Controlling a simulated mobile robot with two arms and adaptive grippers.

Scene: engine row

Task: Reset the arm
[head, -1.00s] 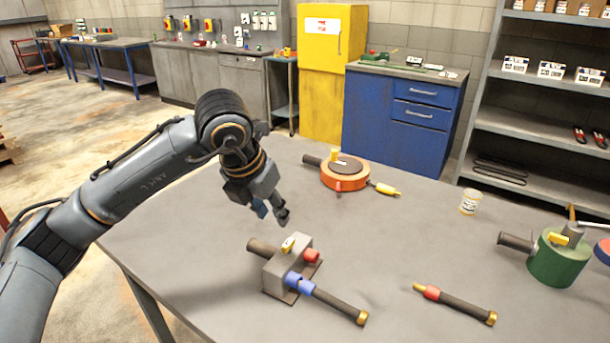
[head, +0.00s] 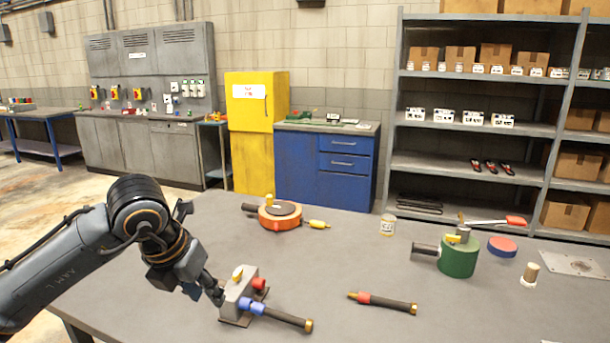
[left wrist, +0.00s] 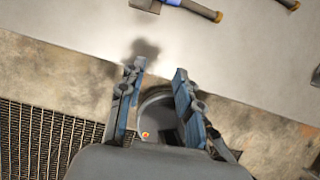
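My left arm comes in from the left in the head view, over the left part of the grey table (head: 355,270). My left gripper (head: 205,294) points down just left of a grey block (head: 238,296) with a yellow lever and blue and red fittings; I cannot tell whether they touch. In the left wrist view the two blue-padded fingers of the left gripper (left wrist: 159,68) stand apart with nothing between them. The table edge and a floor grating lie below them. My right gripper shows in neither view.
A hose with a red fitting (head: 385,302), an orange round unit (head: 279,215), a small jar (head: 388,225) and a green cylinder (head: 458,256) stand on the table. Behind are a yellow cabinet (head: 250,155), a blue cabinet (head: 320,168) and shelves (head: 450,165).

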